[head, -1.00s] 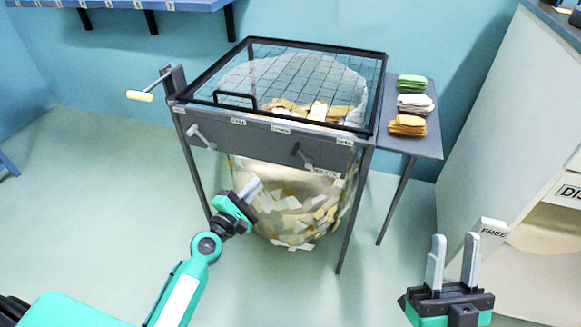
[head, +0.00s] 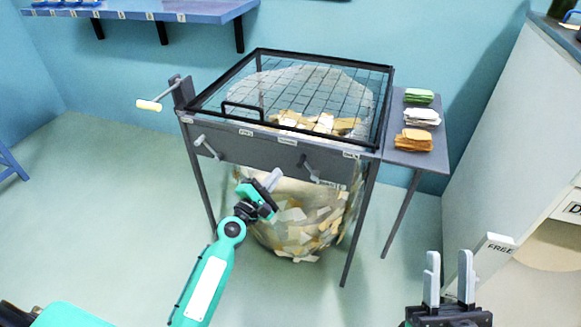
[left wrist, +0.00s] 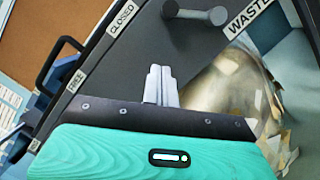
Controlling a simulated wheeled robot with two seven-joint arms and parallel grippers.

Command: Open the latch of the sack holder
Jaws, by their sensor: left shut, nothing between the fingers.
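The sack holder (head: 240,146) is a dark grey stand with a clear sack (head: 290,225) of paper scraps hanging under it. Its front panel carries a left lever (head: 207,147) and a right lever (head: 310,169), both slanting down to the right. In the left wrist view a grey lever (left wrist: 197,14) lies near labels reading CLOSED and WASTE. My left gripper (head: 273,178) is shut and empty, in front of the panel, left of and slightly below the right lever. Its fingers (left wrist: 161,84) point at the panel in the left wrist view, apart from the lever. My right gripper (head: 448,275) is open and empty at lower right.
A black-framed mesh lid (head: 300,85) covers the holder's top. A crank with a pale grip (head: 149,105) sticks out at left. A side shelf (head: 425,155) holds green, white and orange stacks. A white cabinet (head: 500,150) stands at right.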

